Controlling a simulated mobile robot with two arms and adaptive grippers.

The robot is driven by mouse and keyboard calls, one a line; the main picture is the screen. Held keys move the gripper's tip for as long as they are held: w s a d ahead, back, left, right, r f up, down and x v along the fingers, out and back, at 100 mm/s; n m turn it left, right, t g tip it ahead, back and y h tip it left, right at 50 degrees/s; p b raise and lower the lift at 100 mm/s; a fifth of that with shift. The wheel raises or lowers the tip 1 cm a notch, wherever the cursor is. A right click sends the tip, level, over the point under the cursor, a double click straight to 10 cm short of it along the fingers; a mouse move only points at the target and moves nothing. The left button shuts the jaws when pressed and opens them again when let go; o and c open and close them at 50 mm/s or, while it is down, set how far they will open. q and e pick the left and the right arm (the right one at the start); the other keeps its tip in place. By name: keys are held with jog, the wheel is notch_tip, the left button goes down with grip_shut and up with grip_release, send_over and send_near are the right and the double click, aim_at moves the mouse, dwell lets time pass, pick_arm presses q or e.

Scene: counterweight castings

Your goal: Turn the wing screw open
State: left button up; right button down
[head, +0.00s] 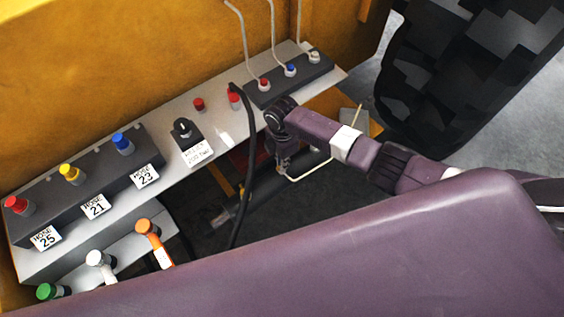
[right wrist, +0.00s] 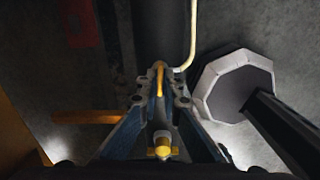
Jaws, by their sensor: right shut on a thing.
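My right gripper (head: 284,160) reaches down beside the grey panel, and its fingertips are small and dark in the head view. In the right wrist view the fingers of my right gripper (right wrist: 160,97) close in on a narrow yellow piece (right wrist: 158,76) at the tips. A yellow winged piece (right wrist: 160,151) shows between the fingers, nearer the palm. I cannot tell which yellow piece is the wing screw, or how far it is turned. My left gripper is not in view.
A cream bent rod (head: 309,176) passes close by the right gripper. A black hose (head: 249,182) hangs just left of it. The grey panel (head: 222,129) carries colored couplings and hoses. A large dark tire (head: 470,70) stands at the upper right.

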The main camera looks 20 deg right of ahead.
jog(key=shift+n, duration=0.6)
jog(key=shift+r, duration=0.1)
jog(key=c, duration=2.1)
grip_release()
notch_tip(320, 180, up, 12)
